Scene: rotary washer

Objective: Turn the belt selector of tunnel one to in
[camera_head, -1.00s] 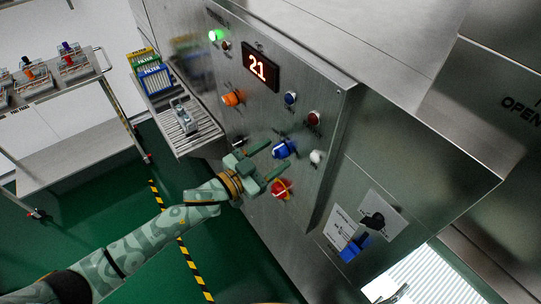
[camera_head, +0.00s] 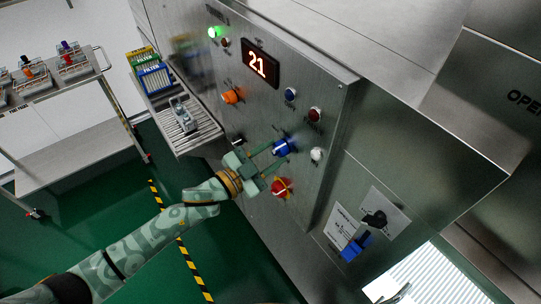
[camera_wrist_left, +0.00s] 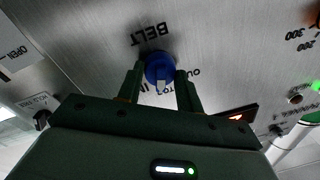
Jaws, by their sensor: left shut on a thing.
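The blue belt selector knob (camera_head: 281,147) sits on the steel control panel, above the red knob (camera_head: 281,187). My left gripper (camera_head: 278,152) is at the blue knob, one finger on each side. In the left wrist view the knob (camera_wrist_left: 158,67) is between the two fingers, under the upside-down word BELT (camera_wrist_left: 150,34). The letters OU show at the right finger. The gripper is shut on the knob. My right gripper is not in view.
An orange knob (camera_head: 231,96), a dark blue button (camera_head: 291,94), a dark red button (camera_head: 314,115) and a white button (camera_head: 316,154) are on the panel near the arm. The display (camera_head: 259,64) reads 21. A roller conveyor (camera_head: 190,128) juts out at left.

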